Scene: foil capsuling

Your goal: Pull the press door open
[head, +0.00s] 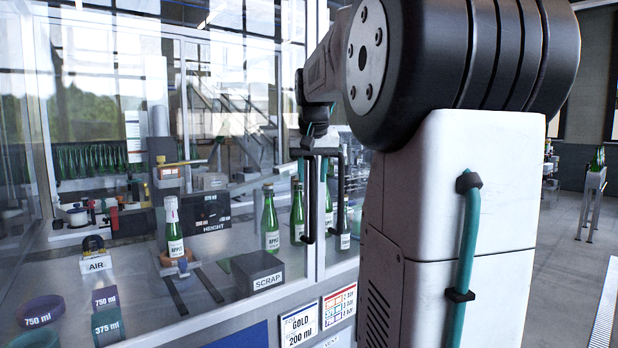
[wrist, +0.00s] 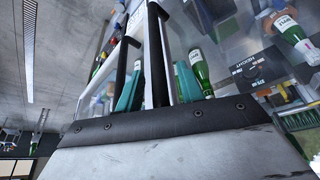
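The press door is a large clear glass panel (head: 232,95) with a pale upright edge on its right side, and it looks shut. A black upright bar handle (head: 310,205) is near that edge. A second black bar (head: 341,185) stands just right of it. My gripper (head: 312,170) is at the upper part of the handles, its teal fingers pointing down. In the wrist view my gripper (wrist: 158,88) has its teal fingers apart, with a black bar (wrist: 156,60) and the pale edge showing between them. I cannot tell whether either finger touches the bar.
Behind the glass are a labelled bottle (head: 173,232), more green bottles (head: 270,222), a black SCRAP box (head: 258,273) and an AIR unit (head: 95,264). Label cards (head: 300,323) sit on the front below. Open floor (head: 560,250) lies to the right.

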